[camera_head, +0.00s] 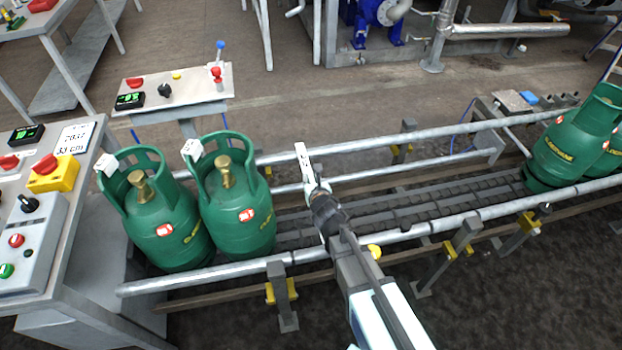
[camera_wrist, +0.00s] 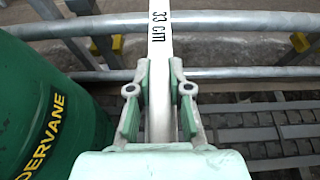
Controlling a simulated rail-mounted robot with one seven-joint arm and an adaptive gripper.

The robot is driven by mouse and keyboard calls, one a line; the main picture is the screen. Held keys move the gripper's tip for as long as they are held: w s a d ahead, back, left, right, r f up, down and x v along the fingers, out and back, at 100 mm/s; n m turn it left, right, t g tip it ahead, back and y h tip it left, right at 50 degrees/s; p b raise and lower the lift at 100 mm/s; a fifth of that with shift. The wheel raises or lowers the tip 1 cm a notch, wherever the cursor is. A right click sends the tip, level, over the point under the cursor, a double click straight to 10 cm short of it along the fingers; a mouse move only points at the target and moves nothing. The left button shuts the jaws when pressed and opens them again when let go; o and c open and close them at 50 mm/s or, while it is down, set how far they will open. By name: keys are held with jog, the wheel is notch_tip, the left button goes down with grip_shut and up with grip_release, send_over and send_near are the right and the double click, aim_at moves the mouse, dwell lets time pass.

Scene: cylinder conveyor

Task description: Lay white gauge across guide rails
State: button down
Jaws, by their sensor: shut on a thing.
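The white gauge (camera_head: 303,163) is a flat bar marked "33 cm" in the wrist view (camera_wrist: 160,52). My gripper (camera_head: 319,190) is shut on it, with one finger on each side in the wrist view (camera_wrist: 160,85). The gauge points away from me, crosswise to the conveyor. Its far end overlaps the far guide rail (camera_head: 400,137) in the picture; I cannot tell whether it touches. The near guide rail (camera_head: 440,226) passes below my arm. The gauge's near part is hidden by my gripper and arm.
Green cylinders stand close on the left (camera_head: 236,215), one beside my gripper in the wrist view (camera_wrist: 40,110). More cylinders (camera_head: 570,145) stand at the right end. The conveyor between them (camera_head: 430,205) is clear. A control panel (camera_head: 40,210) stands at far left.

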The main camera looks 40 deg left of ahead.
jog(key=shift+f+b, duration=1)
jog(key=shift+f, duration=0.15)
jog(key=c, duration=1)
grip_release()
jog(key=v, duration=0.7)
jog(key=shift+s+d+r, duration=0.1)
jog(key=shift+s+d, duration=0.15)
jog(key=shift+r, duration=0.1)
